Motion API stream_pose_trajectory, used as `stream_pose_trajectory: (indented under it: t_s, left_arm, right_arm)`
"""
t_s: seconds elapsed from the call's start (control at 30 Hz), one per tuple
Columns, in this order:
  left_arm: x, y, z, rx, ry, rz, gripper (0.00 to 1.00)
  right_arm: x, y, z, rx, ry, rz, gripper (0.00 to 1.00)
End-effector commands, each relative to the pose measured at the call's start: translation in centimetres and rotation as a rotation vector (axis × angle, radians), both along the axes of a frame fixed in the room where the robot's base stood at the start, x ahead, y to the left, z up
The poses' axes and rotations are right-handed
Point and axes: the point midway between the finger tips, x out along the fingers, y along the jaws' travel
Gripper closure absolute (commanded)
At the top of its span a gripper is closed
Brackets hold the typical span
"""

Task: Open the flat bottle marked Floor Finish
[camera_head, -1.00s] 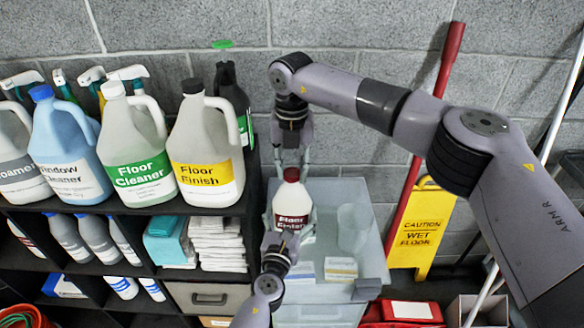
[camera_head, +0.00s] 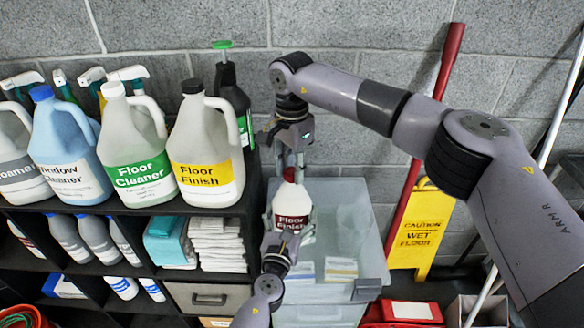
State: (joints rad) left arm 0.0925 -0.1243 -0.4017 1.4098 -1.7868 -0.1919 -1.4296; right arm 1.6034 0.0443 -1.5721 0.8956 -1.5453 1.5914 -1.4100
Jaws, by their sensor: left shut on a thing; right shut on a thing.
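The flat bottle (camera_head: 283,205) is white with a dark red label reading Floor Finish. It stands upright above the pale bin's lid, and a red cap (camera_head: 290,174) is at its neck. My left gripper (camera_head: 287,232) is shut on the lower body of the bottle, from the front. My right gripper (camera_head: 290,166) comes down from above and is shut on the red cap. Its fingers partly hide the cap. I cannot tell whether the cap is loose on the neck.
A large jug (camera_head: 205,152) with a yellow Floor Finish label stands on the black shelf (camera_head: 170,207) at left, beside other jugs. The pale bin (camera_head: 365,205) carries small boxes (camera_head: 340,268). A yellow wet-floor sign (camera_head: 423,230) and a red pole (camera_head: 432,105) stand at right.

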Motion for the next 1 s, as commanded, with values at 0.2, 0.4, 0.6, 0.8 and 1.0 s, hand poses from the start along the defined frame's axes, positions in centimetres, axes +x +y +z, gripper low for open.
stream_pose_trajectory:
  t_s: [0.2, 0.4, 0.6, 0.8, 1.0]
  left_arm:
    - [-0.01, 0.04, 0.0, 0.001, 0.0, 0.001, 0.97]
    - [-0.01, 0.03, 0.0, 0.001, 0.0, 0.001, 0.97]
    - [-0.02, 0.02, -0.01, 0.001, 0.0, 0.0, 0.97]
    - [-0.02, 0.02, -0.01, 0.001, 0.0, 0.0, 0.97]
    - [-0.02, 0.02, -0.01, 0.001, 0.0, 0.0, 0.97]
  right_arm:
    - [0.12, -0.12, 0.05, -0.001, -0.004, 0.483, 1.0]
    - [0.13, -0.11, 0.08, -0.001, -0.003, 0.788, 1.0]
    - [0.1, -0.1, 0.08, -0.001, -0.003, 0.823, 1.0]
    - [0.15, -0.14, 0.08, -0.002, -0.003, 0.824, 1.0]
    - [0.14, -0.12, 0.08, -0.001, -0.003, 0.823, 1.0]
